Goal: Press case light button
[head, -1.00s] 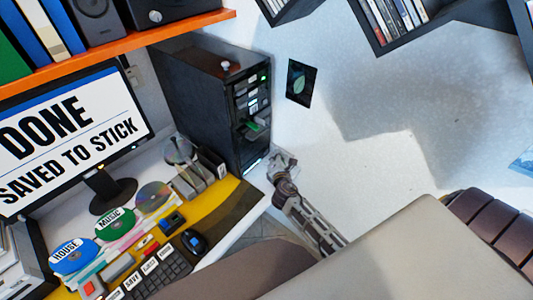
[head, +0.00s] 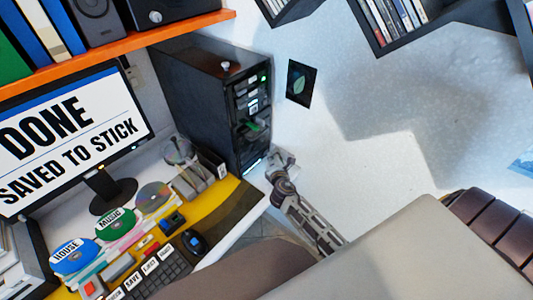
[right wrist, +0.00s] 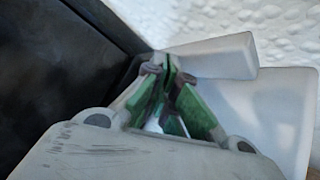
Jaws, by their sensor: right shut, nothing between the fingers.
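The black computer case (head: 205,95) stands at the back of the desk, its front panel turned to the right. The panel has drives, small green lights and a bluish-white glow (head: 253,165) low down. I cannot make out which part is the light button. My right gripper (head: 277,158) is just right of the panel's lower end; contact cannot be told. In the right wrist view its fingers (right wrist: 168,72) are closed together and empty, beside the dark case (right wrist: 60,65) on the left. My left gripper is not in view.
The monitor (head: 70,130) reads "DONE SAVED TO STICK". A keyboard (head: 155,275), a mouse (head: 194,241) and labelled discs lie on the desk. An orange shelf (head: 130,38) hangs above. A leaf picture (head: 299,83) is on the wall right of the case.

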